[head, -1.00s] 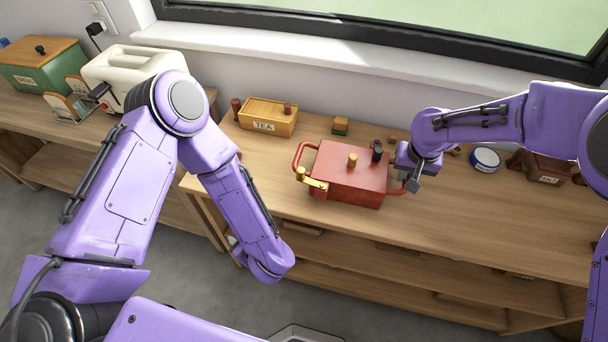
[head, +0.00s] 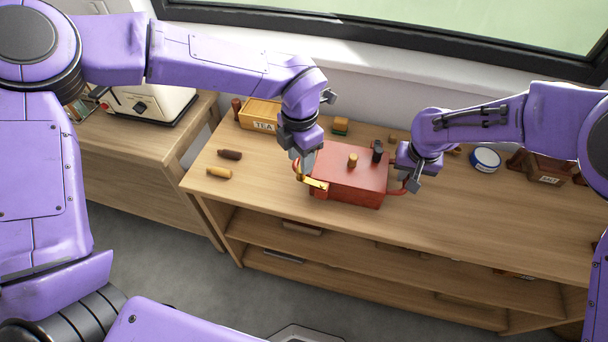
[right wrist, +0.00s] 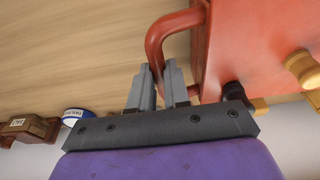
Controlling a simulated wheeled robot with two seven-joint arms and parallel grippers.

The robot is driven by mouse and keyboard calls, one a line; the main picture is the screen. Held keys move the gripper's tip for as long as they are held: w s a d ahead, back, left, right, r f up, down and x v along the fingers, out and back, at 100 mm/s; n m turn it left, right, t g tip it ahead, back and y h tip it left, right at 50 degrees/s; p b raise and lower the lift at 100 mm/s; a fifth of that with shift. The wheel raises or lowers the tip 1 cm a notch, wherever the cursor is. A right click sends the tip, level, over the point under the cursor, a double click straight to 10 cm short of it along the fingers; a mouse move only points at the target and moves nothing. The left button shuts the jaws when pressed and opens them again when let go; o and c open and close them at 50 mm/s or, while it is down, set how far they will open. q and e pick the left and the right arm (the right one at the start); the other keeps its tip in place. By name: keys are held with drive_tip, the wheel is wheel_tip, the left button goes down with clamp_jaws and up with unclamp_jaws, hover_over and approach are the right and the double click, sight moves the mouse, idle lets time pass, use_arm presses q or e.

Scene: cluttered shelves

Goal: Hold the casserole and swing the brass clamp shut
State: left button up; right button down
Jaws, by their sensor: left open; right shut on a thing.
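The red casserole (head: 352,180) sits on the wooden shelf top, with a brass knob on its lid and a loop handle at each side. My right gripper (head: 410,183) is shut on its right handle (right wrist: 158,40), which also shows in the right wrist view between the fingers (right wrist: 160,85). The brass clamp (head: 314,183) is at the casserole's front left corner, by the left handle. My left gripper (head: 302,168) is open, pointing down at the left handle and clamp. It hides part of both, and I cannot tell whether it touches them.
A dark peg (head: 230,155) and a yellow peg (head: 219,173) lie at left. A blue-and-white tin (head: 485,160) and a SALT box (head: 548,168) are at right. The front right shelf top is clear.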

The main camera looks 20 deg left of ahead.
use_arm(q)
drive_tip(key=shift+f, duration=1.7)
drive_tip(key=shift+c, duration=0.3)
clamp_jaws()
